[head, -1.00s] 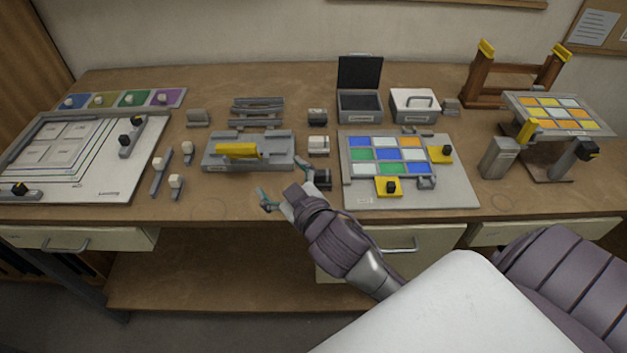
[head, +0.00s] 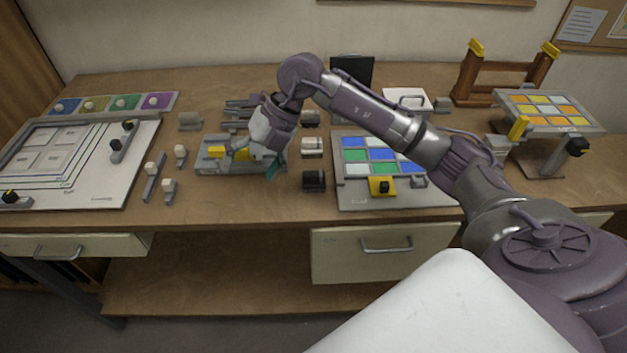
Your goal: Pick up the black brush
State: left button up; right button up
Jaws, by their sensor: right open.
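I cannot tell for sure which item is the black brush. A small black-topped block (head: 314,182) stands in the middle of the bench, left of the coloured glass panel. A slim grey piece with black knobs (head: 121,141) lies on the white board at the left. My right gripper (head: 262,165) is open, pointing down over the right part of the grey tray (head: 212,169). It hides part of the tray and its yellow piece (head: 217,152); one teal finger shows. It is left of the black block, apart from it. My left gripper is not in view.
The coloured glass panel (head: 350,186) lies right of the black block. Small white-knobbed tools (head: 151,180) stand left of the tray. A dark-lidded box (head: 353,70) is behind my arm. A wooden stand (head: 463,83) is at back right. The bench's front strip is clear.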

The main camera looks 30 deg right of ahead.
jog(key=d+r+m+g+h, duration=0.1)
jog(key=d+m+h, duration=0.15)
jog(key=d, duration=0.55)
jog(key=d+r+m+h, duration=0.15)
jog(key=d+h, duration=0.25)
jog(key=d, duration=0.4)
jog(key=p, duration=0.2)
send_over(314, 173)
jog(key=shift+n, duration=0.3)
jog(key=f, duration=0.8)
jog(key=shift+s+d, duration=0.15)
jog(key=shift+d, duration=0.25)
jog(key=f, duration=0.1)
jog(key=f+p, duration=0.1)
jog(key=f, duration=0.1)
jog(key=f+p, duration=0.1)
jog(key=f, duration=0.1)
jog(key=shift+a, duration=0.4)
jog(key=shift+f, duration=0.3)
jog(key=c, duration=1.2)
jog(key=shift+r, duration=0.15)
jog(key=shift+c, duration=0.3)
